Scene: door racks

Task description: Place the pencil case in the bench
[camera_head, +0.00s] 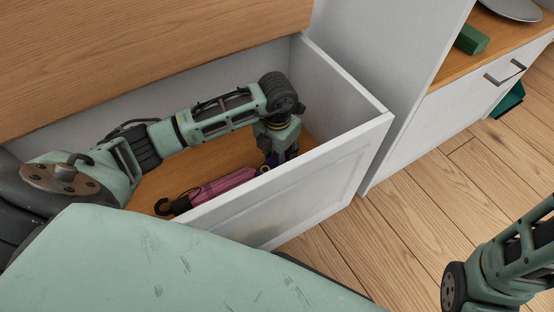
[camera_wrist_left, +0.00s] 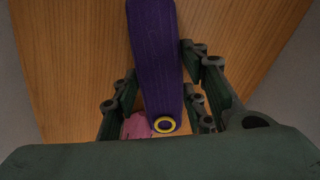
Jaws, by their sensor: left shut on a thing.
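The bench (camera_head: 300,195) is a white box with its inside open and a wooden floor. The pencil case is a long purple thing with a yellow ring at its near end, clear in the left wrist view (camera_wrist_left: 155,60). In the head view only small parts of it show below the gripper. My left gripper (camera_head: 280,150) reaches down inside the bench near its right end. It is shut on the pencil case, with fingers on both sides of it in the left wrist view (camera_wrist_left: 160,85). Of my right arm only links show; its gripper is out of view.
A pink umbrella (camera_head: 222,187) with a black hooked handle lies in the bench near the front wall, beside the pencil case. A wooden panel (camera_head: 140,50) stands behind the bench. A cabinet (camera_head: 495,80) at right bears a green block (camera_head: 472,39) and a plate (camera_head: 515,8).

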